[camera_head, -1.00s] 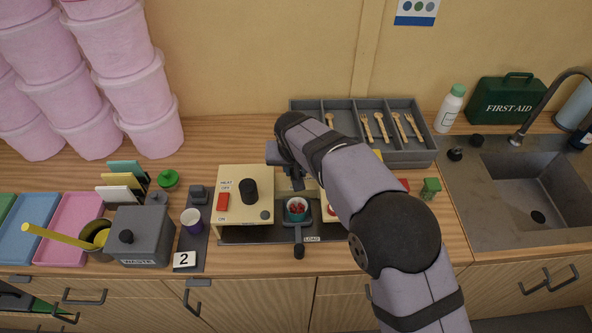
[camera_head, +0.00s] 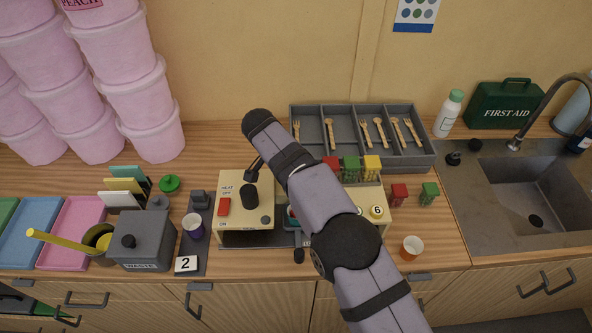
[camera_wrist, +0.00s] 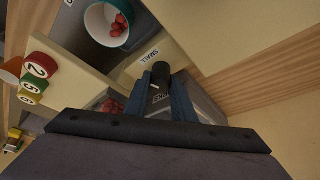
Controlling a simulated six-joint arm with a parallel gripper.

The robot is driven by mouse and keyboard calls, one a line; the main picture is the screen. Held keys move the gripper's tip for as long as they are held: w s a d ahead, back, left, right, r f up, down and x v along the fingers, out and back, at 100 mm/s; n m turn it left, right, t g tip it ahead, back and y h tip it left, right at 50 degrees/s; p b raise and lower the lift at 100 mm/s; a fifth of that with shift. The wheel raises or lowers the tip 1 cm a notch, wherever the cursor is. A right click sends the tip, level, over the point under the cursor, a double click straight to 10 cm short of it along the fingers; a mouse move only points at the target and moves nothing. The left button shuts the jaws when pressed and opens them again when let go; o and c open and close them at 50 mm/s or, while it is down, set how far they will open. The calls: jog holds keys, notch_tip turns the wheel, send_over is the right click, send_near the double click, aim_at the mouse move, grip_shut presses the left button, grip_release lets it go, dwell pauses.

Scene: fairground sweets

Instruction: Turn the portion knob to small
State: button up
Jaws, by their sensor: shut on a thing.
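In the wrist view, the portion knob (camera_wrist: 161,72) is a small black knob standing on a cream surface. A "SMALL" label (camera_wrist: 149,55) shows beside it. A second marking nearer the fingers is too small to read. My gripper (camera_wrist: 160,88) has its two blue-grey fingers on either side of the knob, shut on it. In the head view, my gripper (camera_head: 254,168) is a small dark shape at the back of the cream machine (camera_head: 237,181), and I cannot make out the grip there.
A black upright cylinder (camera_head: 249,196) and red heat switch (camera_head: 223,206) stand on the machine. A teal cup (camera_wrist: 92,22) with red pieces shows in the wrist view. An orange cup (camera_head: 411,247) stands right of my arm. A grey cutlery tray (camera_head: 436,155) lies behind.

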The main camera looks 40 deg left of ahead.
jog(key=shift+m, duration=0.4)
jog(key=o, duration=1.1)
jog(key=shift+c, duration=0.2)
jog(key=b+v, duration=0.1)
jog(key=v, duration=0.6)
jog(key=shift+r, duration=0.25)
jog(key=shift+a, duration=0.1)
